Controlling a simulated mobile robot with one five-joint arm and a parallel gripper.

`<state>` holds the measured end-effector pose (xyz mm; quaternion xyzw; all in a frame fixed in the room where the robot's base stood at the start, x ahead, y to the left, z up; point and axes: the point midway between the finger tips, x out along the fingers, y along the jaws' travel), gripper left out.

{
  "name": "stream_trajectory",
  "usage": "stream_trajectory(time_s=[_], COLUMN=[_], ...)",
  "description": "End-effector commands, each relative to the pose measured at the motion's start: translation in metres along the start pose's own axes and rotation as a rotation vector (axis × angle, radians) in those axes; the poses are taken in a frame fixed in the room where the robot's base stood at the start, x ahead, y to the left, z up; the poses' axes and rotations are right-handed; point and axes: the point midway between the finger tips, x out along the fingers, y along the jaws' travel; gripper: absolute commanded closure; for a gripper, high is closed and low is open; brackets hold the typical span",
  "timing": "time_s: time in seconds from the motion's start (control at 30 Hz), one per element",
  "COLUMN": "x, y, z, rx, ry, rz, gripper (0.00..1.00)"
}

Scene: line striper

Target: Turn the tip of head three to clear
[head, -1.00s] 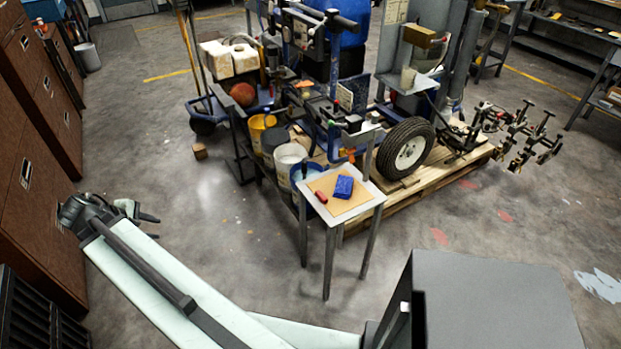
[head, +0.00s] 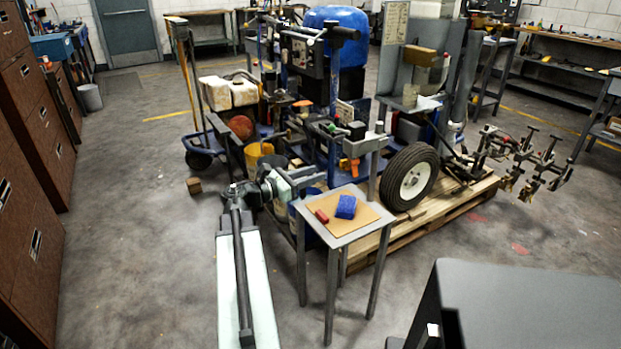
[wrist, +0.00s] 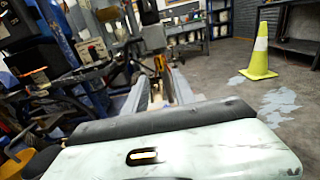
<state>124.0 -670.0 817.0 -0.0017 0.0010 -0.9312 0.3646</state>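The row of spray heads (head: 530,163) stands at the far right end of the line striper, with several dark clamps and brassy tips hanging from its bar. The heads are small in the head view, and I cannot tell which is head three or how its tip is turned. My gripper (head: 310,178) is left of centre, just behind the small side table and far left of the heads, touching none of them. In the wrist view my gripper (wrist: 157,92) shows two pale fingers apart, with nothing clearly held between them.
The small table (head: 345,240) holds a blue sponge (head: 346,207) and a red object (head: 321,216). The striper's black wheel (head: 409,178) and wooden pallet (head: 440,222) lie between my gripper and the heads. A yellow cone (wrist: 258,55) stands on open floor in the wrist view.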

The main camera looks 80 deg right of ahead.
Motion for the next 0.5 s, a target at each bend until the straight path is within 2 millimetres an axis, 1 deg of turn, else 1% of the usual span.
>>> stream_trajectory(time_s=[0.5], x=[0.068], y=[0.001], z=[-0.001], rx=[0.003], ry=[0.002], rz=[-0.001], gripper=[0.68])
